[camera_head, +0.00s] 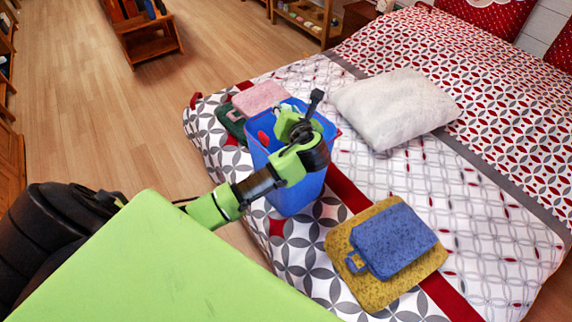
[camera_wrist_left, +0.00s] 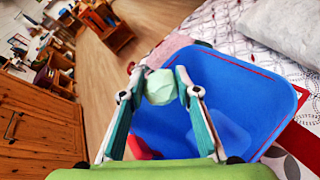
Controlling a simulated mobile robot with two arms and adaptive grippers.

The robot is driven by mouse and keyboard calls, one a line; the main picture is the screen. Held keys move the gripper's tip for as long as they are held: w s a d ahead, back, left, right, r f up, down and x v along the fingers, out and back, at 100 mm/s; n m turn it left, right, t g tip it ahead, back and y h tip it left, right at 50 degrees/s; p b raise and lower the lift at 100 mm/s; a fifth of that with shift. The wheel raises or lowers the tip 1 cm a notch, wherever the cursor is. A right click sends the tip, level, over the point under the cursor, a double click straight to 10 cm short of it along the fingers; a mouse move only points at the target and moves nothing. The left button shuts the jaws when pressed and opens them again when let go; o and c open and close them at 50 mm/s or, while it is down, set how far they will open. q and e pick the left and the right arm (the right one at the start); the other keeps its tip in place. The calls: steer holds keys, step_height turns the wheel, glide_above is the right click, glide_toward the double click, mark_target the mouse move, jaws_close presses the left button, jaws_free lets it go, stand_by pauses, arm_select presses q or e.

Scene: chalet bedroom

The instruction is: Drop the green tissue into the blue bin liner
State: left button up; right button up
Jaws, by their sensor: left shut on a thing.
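My left gripper (camera_head: 292,128) is above the open top of the blue bin (camera_head: 291,190), which stands upright at the bed's edge in the head view. In the left wrist view, its two fingers (camera_wrist_left: 160,80) are shut on the crumpled pale green tissue (camera_wrist_left: 159,88). There the tissue shows against the left rim of the blue bin (camera_wrist_left: 262,80). A translucent blue liner (camera_wrist_left: 205,130) seems to show inside the bin. A red thing (camera_head: 263,138) shows at the bin's left side; I cannot tell what it is. My right gripper is not in view.
A white pillow (camera_head: 396,107) lies right of the bin. A blue cloth (camera_head: 396,240) lies on a yellow one (camera_head: 350,275) in front of it. Pink (camera_head: 260,97) and dark green (camera_head: 231,120) cloths lie behind. The wooden floor (camera_head: 90,110) at left is mostly clear.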

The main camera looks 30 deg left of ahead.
arm_select(q)
steer(key=o, duration=0.7)
steer(key=shift+o, duration=0.7)
steer(key=v, duration=1.2)
